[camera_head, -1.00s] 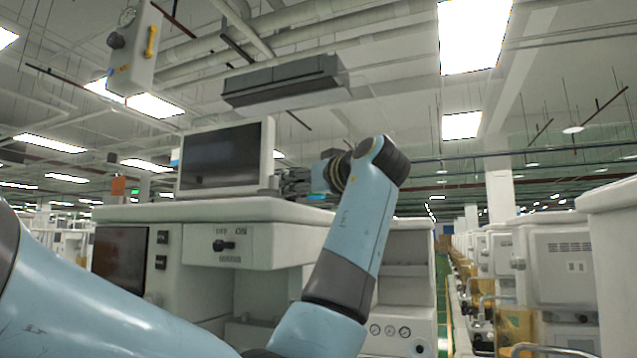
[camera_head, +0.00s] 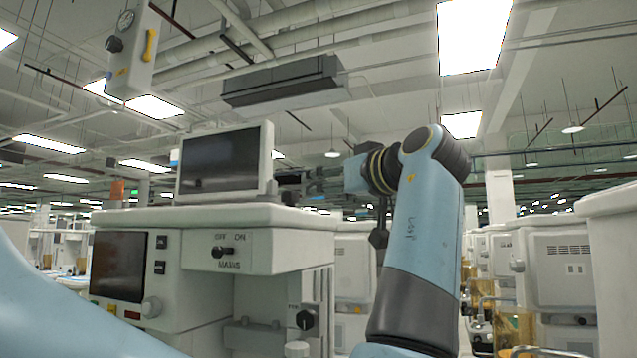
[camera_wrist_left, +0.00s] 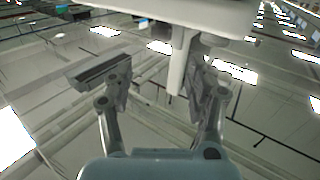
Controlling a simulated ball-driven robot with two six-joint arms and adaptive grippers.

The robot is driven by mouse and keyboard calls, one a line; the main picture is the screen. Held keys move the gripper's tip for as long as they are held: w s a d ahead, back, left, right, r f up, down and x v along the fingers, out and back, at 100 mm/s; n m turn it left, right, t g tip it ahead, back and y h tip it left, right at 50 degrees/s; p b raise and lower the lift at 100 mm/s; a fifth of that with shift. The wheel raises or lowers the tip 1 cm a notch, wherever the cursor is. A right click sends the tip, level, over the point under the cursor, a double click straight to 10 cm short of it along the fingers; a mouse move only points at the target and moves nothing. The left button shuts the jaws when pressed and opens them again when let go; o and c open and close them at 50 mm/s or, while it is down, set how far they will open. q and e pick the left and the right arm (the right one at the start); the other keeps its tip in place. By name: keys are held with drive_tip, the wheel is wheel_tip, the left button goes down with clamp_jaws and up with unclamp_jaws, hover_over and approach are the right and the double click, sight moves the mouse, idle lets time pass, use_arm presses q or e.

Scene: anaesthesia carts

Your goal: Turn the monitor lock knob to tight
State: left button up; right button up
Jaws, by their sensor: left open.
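The monitor (camera_head: 222,160), a dark screen in a pale frame, stands on top of the anaesthesia cart. My left gripper (camera_head: 298,183) is just right of the monitor's right edge, pointing towards it. In the left wrist view my left gripper (camera_wrist_left: 163,85) is open, its two fingers spread apart. A pale housing (camera_wrist_left: 205,12) fills the top of that view. A pale, bar-like part (camera_wrist_left: 180,62) sticks down from it into the gap between the fingers; I cannot tell for sure whether this is the lock knob. No grip on it shows. My right gripper is not in view.
The cart (camera_head: 205,215) has a white top and an OFF/ON mains switch (camera_head: 222,251) on its front. A lower dark screen (camera_head: 118,265) sits at its left. Other pale machines (camera_head: 545,262) stand at the right. A grey ceiling unit (camera_head: 283,82) hangs above.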

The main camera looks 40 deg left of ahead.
sight(294, 194)
use_arm(q)
drive_tip(key=p+x, duration=0.4)
drive_tip(key=x, duration=0.7)
drive_tip(key=shift+s, duration=0.1)
drive_tip(key=shift+a, duration=0.3)
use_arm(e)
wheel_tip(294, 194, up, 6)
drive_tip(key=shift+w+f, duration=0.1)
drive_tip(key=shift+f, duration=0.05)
use_arm(q)
drive_tip(key=shift+c, duration=0.3)
